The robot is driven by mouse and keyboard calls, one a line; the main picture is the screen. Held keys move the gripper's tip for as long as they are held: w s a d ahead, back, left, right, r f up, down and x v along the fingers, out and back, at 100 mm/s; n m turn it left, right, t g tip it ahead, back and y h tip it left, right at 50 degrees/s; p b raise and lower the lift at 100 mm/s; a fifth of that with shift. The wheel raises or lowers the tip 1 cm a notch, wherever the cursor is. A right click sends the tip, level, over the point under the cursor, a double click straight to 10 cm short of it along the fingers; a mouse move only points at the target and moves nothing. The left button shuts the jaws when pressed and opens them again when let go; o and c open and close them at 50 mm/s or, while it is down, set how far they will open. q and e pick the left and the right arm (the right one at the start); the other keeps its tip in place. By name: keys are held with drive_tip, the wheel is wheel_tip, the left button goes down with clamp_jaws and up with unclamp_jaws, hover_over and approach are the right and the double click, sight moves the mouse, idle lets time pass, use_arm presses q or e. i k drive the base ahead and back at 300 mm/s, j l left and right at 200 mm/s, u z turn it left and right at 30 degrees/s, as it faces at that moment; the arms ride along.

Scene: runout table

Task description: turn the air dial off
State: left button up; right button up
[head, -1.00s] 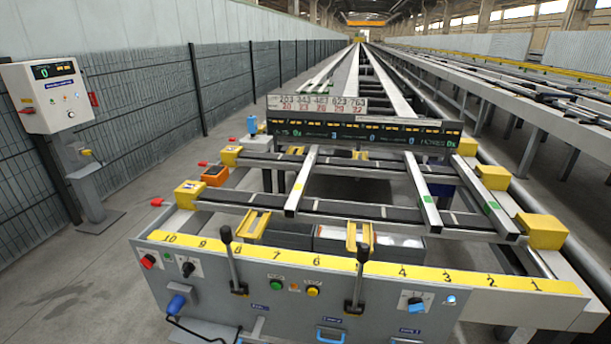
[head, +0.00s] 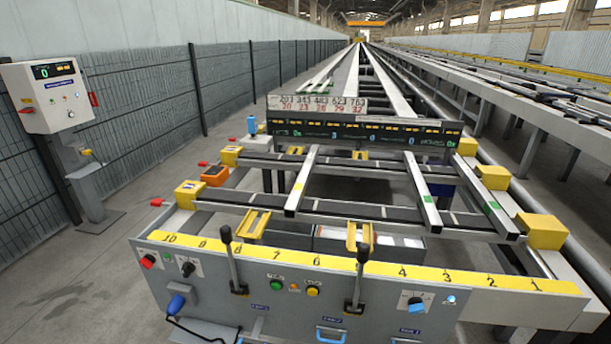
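Several controls sit on the grey front panel (head: 260,312) of the runout table. A black rotary dial (head: 416,304) with a white and blue plate is at the right, with a small lit bluish-white lamp (head: 450,300) beside it. At the left are a red knob (head: 148,261) and a black rotary knob (head: 187,268) on pale plates. Their lettering is too small to read, so I cannot tell which is the air dial or its exact setting. Neither of my grippers is in view.
Two black levers (head: 233,265) (head: 360,273) stand up from the panel. Between them are a green button (head: 276,285) and a yellow button (head: 313,291). A blue handle (head: 176,303) with a black cable is at lower left. Metal bars (head: 301,182) lie across the table.

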sight(416, 304)
drive_tip(key=i+l, duration=0.1)
drive_tip(key=l, duration=0.3)
drive_tip(key=i+l+u, duration=0.1)
drive_tip(key=l, duration=0.3)
drive_tip(key=i+l, duration=0.15)
drive_tip(key=l, duration=0.25)
drive_tip(key=i+l+u, duration=0.1)
drive_tip(key=u, duration=0.15)
drive_tip(key=i, duration=0.1)
